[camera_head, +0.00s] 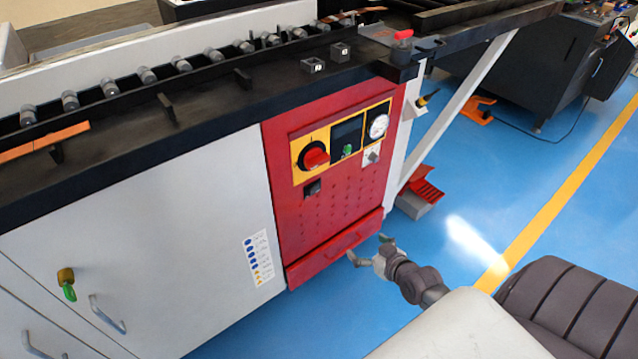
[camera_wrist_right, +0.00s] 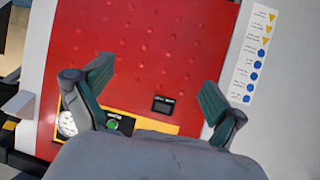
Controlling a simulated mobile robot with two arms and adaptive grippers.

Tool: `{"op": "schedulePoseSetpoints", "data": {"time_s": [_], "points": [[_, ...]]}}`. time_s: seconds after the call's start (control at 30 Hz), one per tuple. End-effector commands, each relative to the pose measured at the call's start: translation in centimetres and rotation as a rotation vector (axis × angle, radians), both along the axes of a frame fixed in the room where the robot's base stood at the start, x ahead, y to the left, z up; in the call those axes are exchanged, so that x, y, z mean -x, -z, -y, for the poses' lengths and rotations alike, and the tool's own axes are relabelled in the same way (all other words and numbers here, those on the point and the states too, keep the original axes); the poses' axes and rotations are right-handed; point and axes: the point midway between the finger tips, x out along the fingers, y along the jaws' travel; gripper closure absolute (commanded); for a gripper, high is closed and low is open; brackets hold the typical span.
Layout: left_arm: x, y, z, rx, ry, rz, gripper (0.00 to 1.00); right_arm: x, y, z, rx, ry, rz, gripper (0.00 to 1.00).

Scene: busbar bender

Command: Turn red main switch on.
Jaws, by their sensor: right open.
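The red main switch (camera_head: 316,157) is a red rotary knob on a black round base over a yellow plate, at the left of the control strip on the red panel (camera_head: 345,205). My right gripper (camera_head: 369,251) is below and to the right of the switch, in front of the panel's lower edge and apart from the switch. In the right wrist view, my right gripper (camera_wrist_right: 156,88) is open and empty, with the red panel (camera_wrist_right: 145,45) beyond it. The switch does not show there; the gripper body covers part of the control strip. My left gripper is in neither view.
Beside the switch are a green knob (camera_head: 347,151) and a round gauge (camera_head: 378,126); a small black display (camera_head: 312,188) is below it. The black machine top (camera_head: 215,95) overhangs the panel. A red foot pedal (camera_head: 424,187) stands on the blue floor (camera_head: 480,200).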

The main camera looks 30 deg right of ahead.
Motion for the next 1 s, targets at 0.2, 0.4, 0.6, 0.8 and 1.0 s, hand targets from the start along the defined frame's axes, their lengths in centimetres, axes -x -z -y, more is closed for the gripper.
{"op": "schedulePoseSetpoints", "data": {"time_s": [0.2, 0.4, 0.6, 0.8, 1.0], "points": [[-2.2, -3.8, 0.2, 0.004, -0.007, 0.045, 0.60, -4.3, -13.0, -1.0, -0.002, -0.098, 0.353, 0.04], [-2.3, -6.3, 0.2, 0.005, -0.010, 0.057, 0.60, -4.5, -18.5, -2.5, -0.007, -0.150, 0.468, 0.04], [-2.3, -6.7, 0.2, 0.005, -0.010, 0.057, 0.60, -6.4, -19.2, -2.7, -0.009, -0.152, 0.480, 0.04], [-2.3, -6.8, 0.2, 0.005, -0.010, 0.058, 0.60, -10.1, -19.1, -3.1, -0.011, -0.151, 0.479, 0.04], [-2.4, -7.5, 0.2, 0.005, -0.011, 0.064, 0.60, -14.0, -19.0, -3.3, -0.012, -0.150, 0.477, 0.04]]}}
